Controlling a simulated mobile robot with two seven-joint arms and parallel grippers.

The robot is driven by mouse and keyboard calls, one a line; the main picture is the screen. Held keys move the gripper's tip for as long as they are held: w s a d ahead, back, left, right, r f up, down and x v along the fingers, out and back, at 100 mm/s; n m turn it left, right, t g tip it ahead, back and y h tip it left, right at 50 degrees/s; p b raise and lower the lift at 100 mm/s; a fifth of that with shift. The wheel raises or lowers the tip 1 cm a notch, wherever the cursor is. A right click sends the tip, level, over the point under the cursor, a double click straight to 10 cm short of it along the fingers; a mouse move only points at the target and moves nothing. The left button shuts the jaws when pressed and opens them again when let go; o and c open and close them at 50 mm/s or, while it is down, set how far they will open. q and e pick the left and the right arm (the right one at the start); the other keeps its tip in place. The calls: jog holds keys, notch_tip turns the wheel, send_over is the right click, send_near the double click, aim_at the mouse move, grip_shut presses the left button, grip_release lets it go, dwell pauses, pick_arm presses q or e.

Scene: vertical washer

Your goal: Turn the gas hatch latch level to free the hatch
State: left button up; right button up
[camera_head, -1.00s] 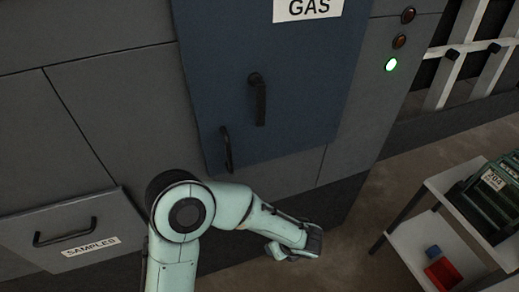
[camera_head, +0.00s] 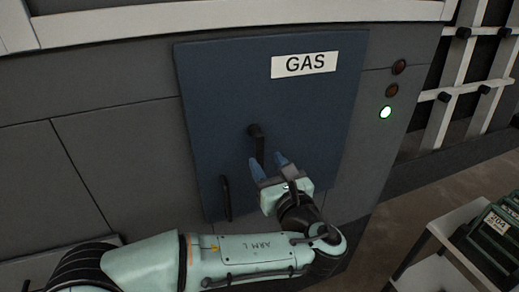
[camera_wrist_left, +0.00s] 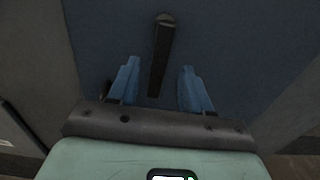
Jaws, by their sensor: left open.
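The blue gas hatch (camera_head: 215,85) is a flat panel with a white GAS label (camera_head: 305,64) at its upper right. Its dark latch lever (camera_head: 257,138) hangs down from a round pivot near the middle of the panel, close to vertical. In the left wrist view the latch lever (camera_wrist_left: 162,50) tilts slightly, and its lower part lies between the two blue fingers. My left gripper (camera_head: 267,162) is open at the lever's lower end, one finger on each side; I cannot tell whether either touches it. It also shows in the left wrist view (camera_wrist_left: 158,80). My right gripper is out of view.
A dark vertical handle (camera_head: 226,198) is at the hatch's lower left.

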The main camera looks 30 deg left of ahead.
aim_at(261, 153)
pick_arm(q)
jog(key=x, duration=0.5)
jog(key=shift+w+a+p, duration=0.2)
jog(key=shift+p, duration=0.1)
grip_shut()
